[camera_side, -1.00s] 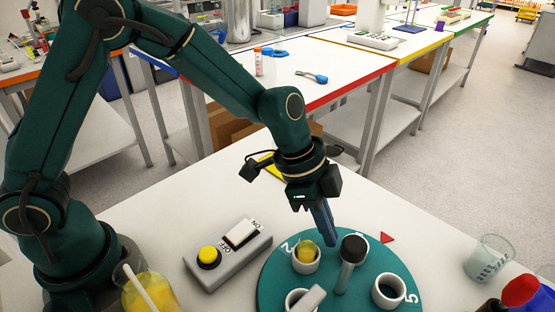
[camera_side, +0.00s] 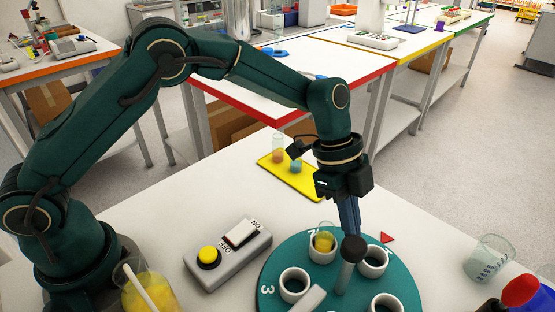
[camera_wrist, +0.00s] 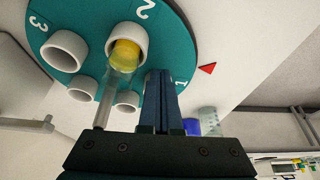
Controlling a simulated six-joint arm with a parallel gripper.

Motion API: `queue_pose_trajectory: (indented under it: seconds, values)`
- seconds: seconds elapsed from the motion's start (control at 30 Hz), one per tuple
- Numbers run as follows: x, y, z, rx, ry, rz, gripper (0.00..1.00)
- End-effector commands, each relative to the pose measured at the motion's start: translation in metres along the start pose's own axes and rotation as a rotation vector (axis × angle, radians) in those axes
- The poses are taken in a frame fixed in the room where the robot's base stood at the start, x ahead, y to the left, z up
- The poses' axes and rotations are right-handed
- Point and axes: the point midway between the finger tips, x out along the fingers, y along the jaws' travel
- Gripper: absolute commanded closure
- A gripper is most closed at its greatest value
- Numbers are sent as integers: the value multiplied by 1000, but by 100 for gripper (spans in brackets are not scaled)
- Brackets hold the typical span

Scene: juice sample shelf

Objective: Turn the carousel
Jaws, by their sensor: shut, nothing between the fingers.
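The teal carousel (camera_side: 272,262) carries several white cup holders and white numbers. A clear vial with yellow contents (camera_side: 323,240) stands in the holder by number 2; it also shows in the wrist view (camera_wrist: 124,55). A post with a black knob (camera_side: 353,249) rises from the disc. A red triangle (camera_side: 387,238) lies on the table at the disc's edge; in the wrist view (camera_wrist: 207,69) number 1 is near it. My gripper (camera_side: 350,226) is shut and empty, pointing down just right of the vial's holder. In the side view the knob hides its tips; I cannot tell if they touch the holder.
A grey switch box with a yellow button (camera_side: 208,257) stands left of the carousel. A yellow tray (camera_side: 307,187) with small vials lies behind. A yellow-filled beaker (camera_side: 150,296) is front left; another beaker (camera_side: 490,258) and a red-topped bottle (camera_side: 520,291) are at right.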

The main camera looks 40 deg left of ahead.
Motion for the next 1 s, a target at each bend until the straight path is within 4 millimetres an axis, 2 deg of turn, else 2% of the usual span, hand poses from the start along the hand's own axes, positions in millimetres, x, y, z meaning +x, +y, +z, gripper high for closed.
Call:
queue_pose_trajectory:
  seconds: [0.13, 1.0]
  values:
    - [3, -3, -5, 65, 0, 26, 100]
    - [14, -10, -36, 59, 0, 23, 100]
